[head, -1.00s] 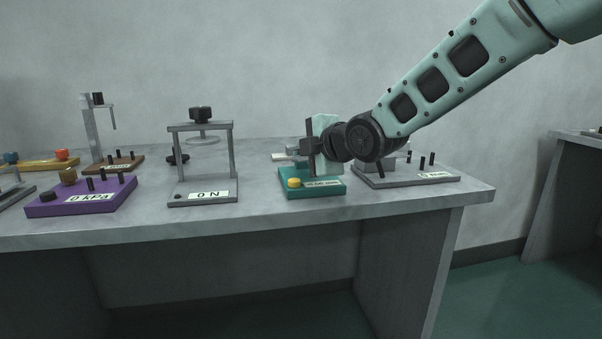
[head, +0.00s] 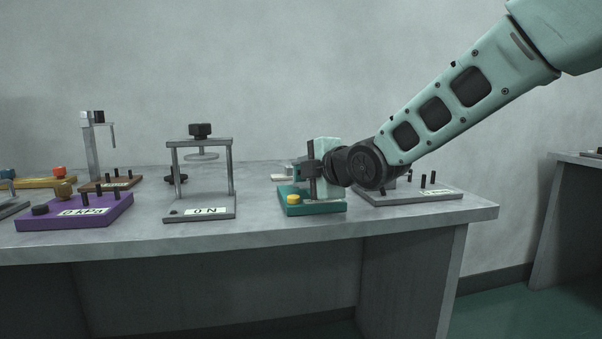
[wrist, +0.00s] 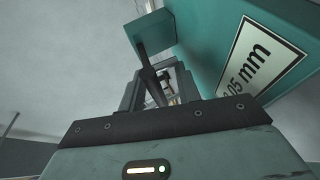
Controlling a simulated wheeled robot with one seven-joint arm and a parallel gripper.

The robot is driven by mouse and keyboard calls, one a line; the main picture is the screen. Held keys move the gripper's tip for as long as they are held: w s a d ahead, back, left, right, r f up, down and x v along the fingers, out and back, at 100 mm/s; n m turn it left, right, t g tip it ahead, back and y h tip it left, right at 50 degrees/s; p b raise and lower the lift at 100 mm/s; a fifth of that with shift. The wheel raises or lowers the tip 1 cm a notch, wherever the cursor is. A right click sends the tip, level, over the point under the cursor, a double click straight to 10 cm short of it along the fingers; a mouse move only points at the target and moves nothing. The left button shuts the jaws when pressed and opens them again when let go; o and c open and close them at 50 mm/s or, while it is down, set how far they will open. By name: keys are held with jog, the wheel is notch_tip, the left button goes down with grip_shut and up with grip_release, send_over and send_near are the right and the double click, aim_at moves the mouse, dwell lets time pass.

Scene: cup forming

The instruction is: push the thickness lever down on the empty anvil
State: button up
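The thickness gauge has a teal base (head: 325,208) with a yellow button (head: 293,199). Its label (wrist: 260,58) ends in "05 mm" in the wrist view; its left part is hidden. My gripper (head: 296,170) is low over the gauge, fingers pointing left, and hides most of the gauge's upper part. In the wrist view, a small teal block (wrist: 148,31) and a dark rod (wrist: 147,63) lie just ahead, the rod running toward the gap between my fingers. I cannot tell whether this is the lever, or whether my fingers touch it. The anvil is not clearly visible.
A grey press frame labelled "0 N" (head: 198,213) stands left of the gauge. A purple unit labelled "0 kPa" (head: 75,215) is farther left. A grey plate with black pegs (head: 410,197) sits close on the right, under my arm. The table's front edge (head: 270,234) is near.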

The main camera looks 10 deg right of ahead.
jog(key=shift+a+r, duration=0.1)
jog(key=shift+r, duration=0.05)
jog(key=shift+s+r, duration=0.1)
jog(key=shift+s, duration=0.1)
jog(key=p+v, duration=0.5)
jog(key=v, duration=1.2)
